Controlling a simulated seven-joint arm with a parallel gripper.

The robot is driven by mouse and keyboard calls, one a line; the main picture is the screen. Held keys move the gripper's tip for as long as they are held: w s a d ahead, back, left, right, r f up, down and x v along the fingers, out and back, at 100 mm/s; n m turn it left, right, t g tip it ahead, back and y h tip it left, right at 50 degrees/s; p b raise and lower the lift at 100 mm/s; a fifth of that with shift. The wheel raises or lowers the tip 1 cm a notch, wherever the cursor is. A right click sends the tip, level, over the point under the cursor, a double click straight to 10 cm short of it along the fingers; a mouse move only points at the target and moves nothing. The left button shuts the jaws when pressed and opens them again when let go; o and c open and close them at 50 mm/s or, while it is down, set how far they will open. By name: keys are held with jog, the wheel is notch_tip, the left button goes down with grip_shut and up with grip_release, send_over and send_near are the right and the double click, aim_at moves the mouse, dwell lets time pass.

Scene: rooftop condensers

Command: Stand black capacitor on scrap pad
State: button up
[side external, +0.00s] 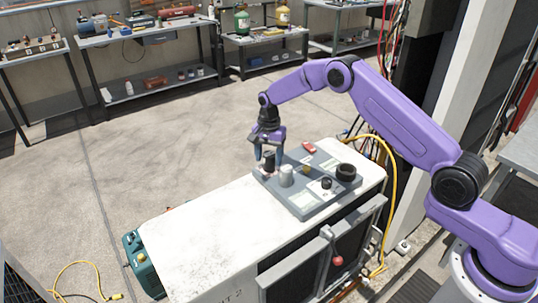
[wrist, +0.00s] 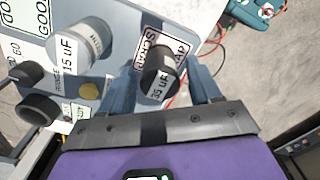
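The black capacitor (wrist: 163,68), marked 35 uF, appears upright over the white scrap pad (wrist: 147,50), whose lettering shows on both sides of it. In the side view the capacitor (side external: 268,162) is at the left corner of the grey board. My gripper (wrist: 160,78) is above it with one finger on each side. Gaps show between the fingers and the capacitor in the wrist view, so the gripper is open around it. My gripper (side external: 268,152) points down in the side view. The capacitor's base is hidden, so I cannot tell whether it touches the pad.
A silver 15 uF capacitor (side external: 287,176) stands close by on the grey board (side external: 306,208). The board also holds a brass piece (wrist: 89,91), a black ring (side external: 346,172) and a meter (side external: 326,184). A red item (side external: 309,148) lies behind. The white cabinet top (side external: 205,225) is clear at left.

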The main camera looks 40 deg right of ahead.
aim_at(269, 154)
jog(key=shift+r, duration=0.1)
notch_tip(269, 154, up, 12)
dwell(0.7)
jog(key=shift+a+r, duration=0.1)
jog(key=s+a+r+n, duration=0.4)
jog(key=s+n, duration=0.2)
jog(key=s, duration=0.4)
jog(key=s+a+r+n, duration=0.3)
jog(key=s+a+n, duration=0.2)
jog(key=s, duration=0.5)
jog(key=s+d+n, duration=0.3)
jog(key=s+n, duration=0.1)
jog(key=s, duration=0.5)
jog(key=s+d+f+n, duration=0.1)
jog(key=s+d+n, duration=0.2)
jog(key=s, duration=0.6)
jog(key=s+d+n, duration=0.3)
jog(key=s+n, duration=0.2)
jog(key=s, duration=0.4)
jog(key=shift+d+f+n, duration=0.2)
jog(key=shift+d+n, duration=0.05)
jog(key=shift+n, duration=0.15)
